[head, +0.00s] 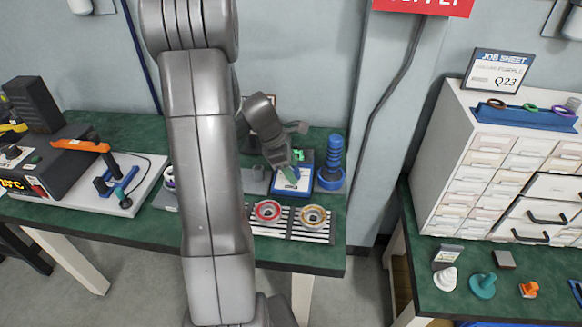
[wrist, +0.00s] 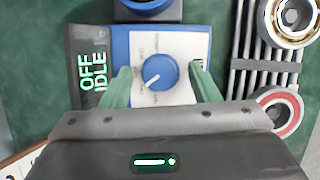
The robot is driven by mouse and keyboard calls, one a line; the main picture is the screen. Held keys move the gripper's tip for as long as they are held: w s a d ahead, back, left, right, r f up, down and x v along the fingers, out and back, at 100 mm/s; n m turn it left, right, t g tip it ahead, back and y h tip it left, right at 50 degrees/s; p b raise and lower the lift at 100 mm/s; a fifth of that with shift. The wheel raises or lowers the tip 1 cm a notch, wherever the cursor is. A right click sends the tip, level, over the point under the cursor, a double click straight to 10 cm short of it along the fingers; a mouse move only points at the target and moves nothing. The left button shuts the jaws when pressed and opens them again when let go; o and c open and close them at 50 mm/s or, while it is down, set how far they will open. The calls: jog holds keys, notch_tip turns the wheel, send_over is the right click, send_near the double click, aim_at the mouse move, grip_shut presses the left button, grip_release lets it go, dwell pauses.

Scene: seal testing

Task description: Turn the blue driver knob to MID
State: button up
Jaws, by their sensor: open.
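The blue driver knob (wrist: 160,72) sits on the white face of a blue driver box (wrist: 204,42) in the wrist view. Its white pointer line points to the lower left; the printed labels around it are too small to read. A display (wrist: 92,72) beside it reads OFF and IDLE. My gripper (wrist: 161,70) is open, with one green finger on each side of the knob and visible gaps to it. In the head view my gripper (head: 288,172) is over the driver box (head: 303,184), and the knob cannot be made out there.
A blue ribbed column (head: 331,160) stands right of the box. A slatted rack (head: 292,232) holds a red ring (head: 267,211) and a tan ring (head: 314,216) in front. A black tester (head: 50,160) is at left. A drawer cabinet (head: 515,160) stands on the right table.

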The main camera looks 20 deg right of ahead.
jog(key=c, duration=1)
jog(key=shift+o, duration=0.2)
jog(key=m+g+p, duration=0.1)
jog(key=m, duration=0.2)
jog(key=shift+w+d+r+m+y, duration=0.1)
jog(key=shift+m+y, duration=0.2)
jog(key=shift+y, duration=0.1)
jog(key=m+p, duration=0.1)
jog(key=m, duration=0.1)
jog(key=m+g+y, duration=0.1)
jog(key=m, duration=0.1)
jog(key=shift+w+d+m+g+p, duration=0.1)
jog(key=shift+m+g+p, duration=0.2)
jog(key=shift+p, duration=0.1)
jog(key=m+y, duration=0.1)
jog(key=m, duration=0.1)
jog(key=m+y+p, duration=0.1)
jog(key=m, duration=0.1)
jog(key=shift+d+g, duration=0.1)
jog(key=shift+g, duration=0.2)
jog(key=shift+m+y, duration=0.6)
jog(key=shift+m, duration=1.1)
